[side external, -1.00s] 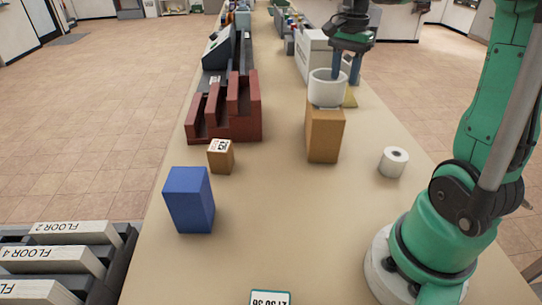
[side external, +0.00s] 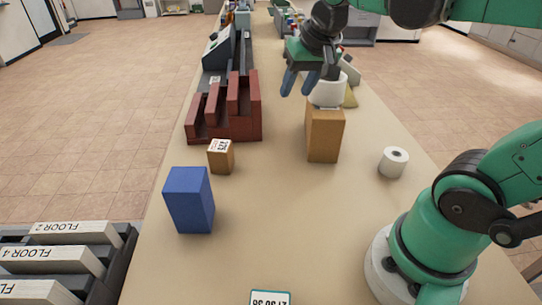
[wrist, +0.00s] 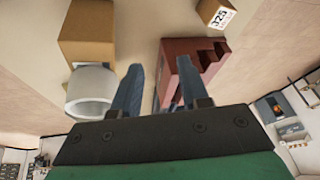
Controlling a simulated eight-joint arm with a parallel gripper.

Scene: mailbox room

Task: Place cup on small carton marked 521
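The white cup (side external: 329,94) stands upright on a tall tan box (side external: 323,135); my gripper hides part of its upper side in the side view. The small carton (side external: 221,157) stands on the table near the red stepped block, with a white label turned away from upright reading. It shows at the wrist view's top right (wrist: 217,14). My gripper (side external: 297,93) is open and empty, above the table and left of the cup, its blue fingers pointing down.
The red stepped block (side external: 232,108) stands left of the tan box. Equipment lines the far end.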

